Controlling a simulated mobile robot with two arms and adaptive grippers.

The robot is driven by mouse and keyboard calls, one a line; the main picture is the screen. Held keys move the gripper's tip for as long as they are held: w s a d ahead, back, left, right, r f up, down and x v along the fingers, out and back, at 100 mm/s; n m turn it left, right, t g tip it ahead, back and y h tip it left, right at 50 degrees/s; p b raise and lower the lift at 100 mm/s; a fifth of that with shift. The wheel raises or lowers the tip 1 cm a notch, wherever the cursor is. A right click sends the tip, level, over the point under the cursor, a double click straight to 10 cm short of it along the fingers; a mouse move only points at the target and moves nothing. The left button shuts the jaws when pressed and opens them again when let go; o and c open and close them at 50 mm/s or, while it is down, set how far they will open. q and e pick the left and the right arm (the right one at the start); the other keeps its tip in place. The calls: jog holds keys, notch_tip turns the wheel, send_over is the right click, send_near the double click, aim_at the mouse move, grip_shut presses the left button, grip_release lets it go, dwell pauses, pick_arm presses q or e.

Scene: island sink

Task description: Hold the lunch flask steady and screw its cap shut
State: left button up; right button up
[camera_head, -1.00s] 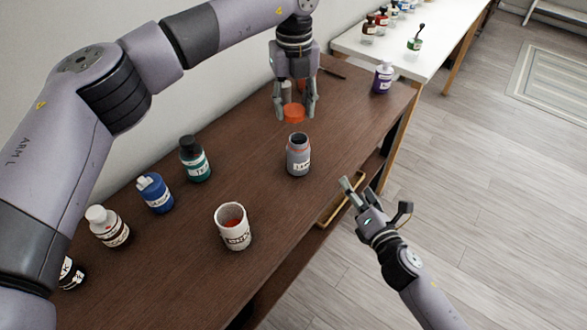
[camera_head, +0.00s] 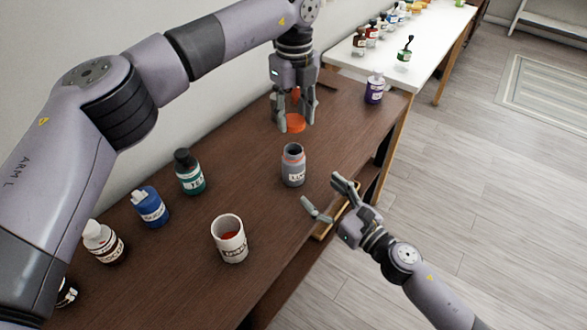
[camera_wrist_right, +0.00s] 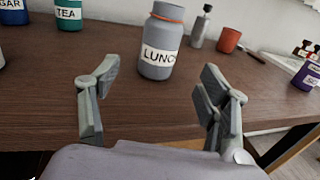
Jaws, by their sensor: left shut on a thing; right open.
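The lunch flask (camera_head: 293,167) is a grey jar with an orange ring near its open top. It stands upright on the brown counter, and its LUNCH label shows in the right wrist view (camera_wrist_right: 160,45). My right gripper (camera_head: 323,193) is open and empty at the counter's front edge, to the right of and nearer than the flask. In the right wrist view the flask stands beyond and between its spread fingers (camera_wrist_right: 158,80).
A white mug (camera_head: 229,250) stands nearer on the counter. A teal TEA bottle (camera_head: 190,182), a blue jar (camera_head: 150,212) and a white-capped bottle (camera_head: 103,250) line the wall side. A purple bottle (camera_head: 374,94) stands at the far end. The counter around the flask is clear.

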aim_at(292, 166)
jog(key=x, duration=1.1)
jog(key=shift+w+a, duration=0.2)
jog(key=shift+w, duration=0.1)
jog(key=shift+c, duration=0.4)
jog(key=shift+f, duration=0.1)
grip_shut()
